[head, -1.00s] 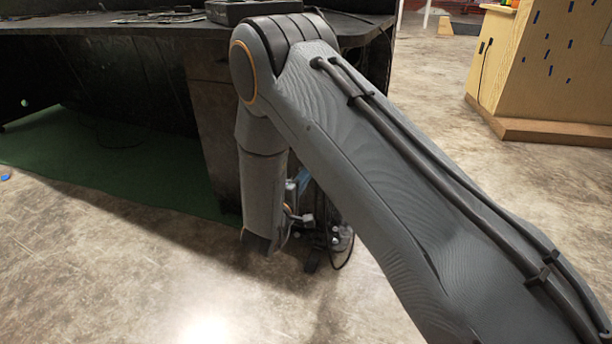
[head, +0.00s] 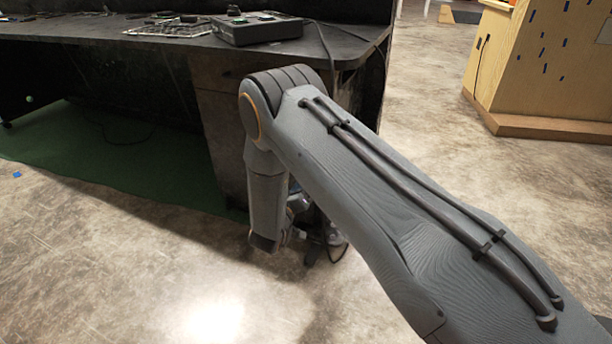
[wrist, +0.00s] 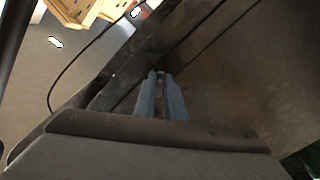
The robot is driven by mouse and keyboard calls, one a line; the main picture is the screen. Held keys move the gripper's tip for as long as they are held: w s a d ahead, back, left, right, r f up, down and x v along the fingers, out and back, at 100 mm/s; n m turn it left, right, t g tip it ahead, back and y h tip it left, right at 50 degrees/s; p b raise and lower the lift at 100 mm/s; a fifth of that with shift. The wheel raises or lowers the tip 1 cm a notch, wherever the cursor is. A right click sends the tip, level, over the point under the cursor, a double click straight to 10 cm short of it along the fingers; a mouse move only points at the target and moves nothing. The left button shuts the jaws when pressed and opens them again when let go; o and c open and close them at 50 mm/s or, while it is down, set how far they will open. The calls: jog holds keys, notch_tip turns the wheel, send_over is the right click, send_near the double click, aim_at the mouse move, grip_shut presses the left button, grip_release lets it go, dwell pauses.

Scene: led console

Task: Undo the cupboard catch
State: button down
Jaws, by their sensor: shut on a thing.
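The cupboard (head: 220,125) is the dark, worn pedestal under the desk's right end in the head view. Its brownish panel (wrist: 235,70) fills the right of the wrist view. My gripper (wrist: 160,76) shows there as two blue-grey fingers, close together and pointing at the panel near a dark edge. They are shut on a small part between their tips. It is at the catch's likely place, but it is too small and dark to make out its shape. In the head view my forearm hides most of the gripper and the catch.
A dark desk top (head: 180,45) carries a grey control box (head: 255,30) and a metal frame (head: 175,27). A green mat (head: 120,170) lies under the desk. A wooden cabinet (head: 545,70) stands at the right. The concrete floor (head: 110,260) in front is clear.

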jog(key=shift+m+p, duration=1.95)
jog(key=shift+m, duration=1.65)
jog(key=c, duration=1.8)
grip_release()
jog(key=shift+s, duration=0.1)
jog(key=p+v, duration=0.2)
jog(key=v, duration=0.5)
jog(key=shift+s+a, duration=0.15)
jog(key=shift+s, duration=0.15)
